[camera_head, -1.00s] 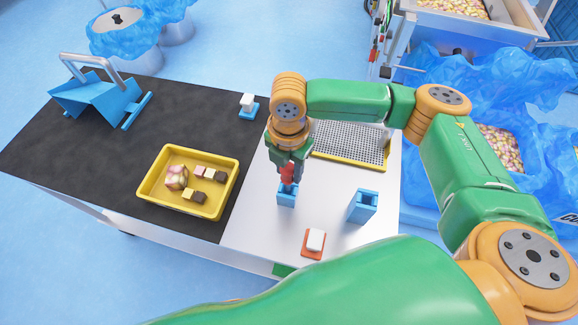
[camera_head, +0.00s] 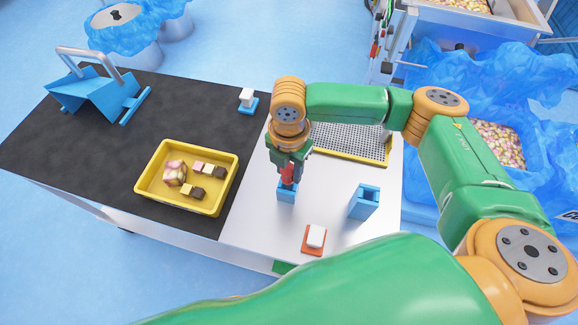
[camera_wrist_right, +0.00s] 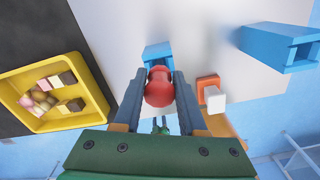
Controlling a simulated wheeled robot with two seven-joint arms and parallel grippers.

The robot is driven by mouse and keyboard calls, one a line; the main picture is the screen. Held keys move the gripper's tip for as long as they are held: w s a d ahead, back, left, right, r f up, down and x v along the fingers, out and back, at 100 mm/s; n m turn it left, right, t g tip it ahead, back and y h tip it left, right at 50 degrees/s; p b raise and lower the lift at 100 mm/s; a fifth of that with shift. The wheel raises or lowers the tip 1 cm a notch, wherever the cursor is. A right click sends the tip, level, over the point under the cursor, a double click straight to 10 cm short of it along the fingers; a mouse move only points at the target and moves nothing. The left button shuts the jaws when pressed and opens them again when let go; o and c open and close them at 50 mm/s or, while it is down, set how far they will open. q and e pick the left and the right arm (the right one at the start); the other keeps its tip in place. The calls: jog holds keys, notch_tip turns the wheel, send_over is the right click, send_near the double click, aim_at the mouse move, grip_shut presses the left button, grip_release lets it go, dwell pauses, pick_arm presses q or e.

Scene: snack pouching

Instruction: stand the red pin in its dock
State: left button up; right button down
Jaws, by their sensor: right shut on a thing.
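The red pin (camera_head: 287,174) is held upright in my right gripper (camera_head: 288,178), whose fingers close on it from both sides. In the right wrist view the pin's rounded red top (camera_wrist_right: 159,88) shows between the two fingers (camera_wrist_right: 160,100). A blue dock (camera_head: 286,192) stands directly below the pin on the white tabletop. The dock's upper edge also shows in the right wrist view (camera_wrist_right: 156,53), just beyond the pin. The pin's lower end is at or in the dock's top; how deep it sits is hidden. My left gripper is not in view.
A second blue holder (camera_head: 364,202) stands to the right, and an orange base with a white block (camera_head: 314,238) stands in front. A yellow tray (camera_head: 149,189) with sweets is at left. A perforated plate (camera_head: 352,142) lies behind. White tabletop is clear between them.

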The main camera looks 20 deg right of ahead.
jog(key=shift+f+b, duration=0.75)
jog(key=shift+f, duration=0.8)
jog(key=shift+c, duration=1.9)
grip_release()
notch_tip(320, 180, up, 7)
jog(key=shift+r+b, duration=0.1)
jog(key=shift+b, duration=0.25)
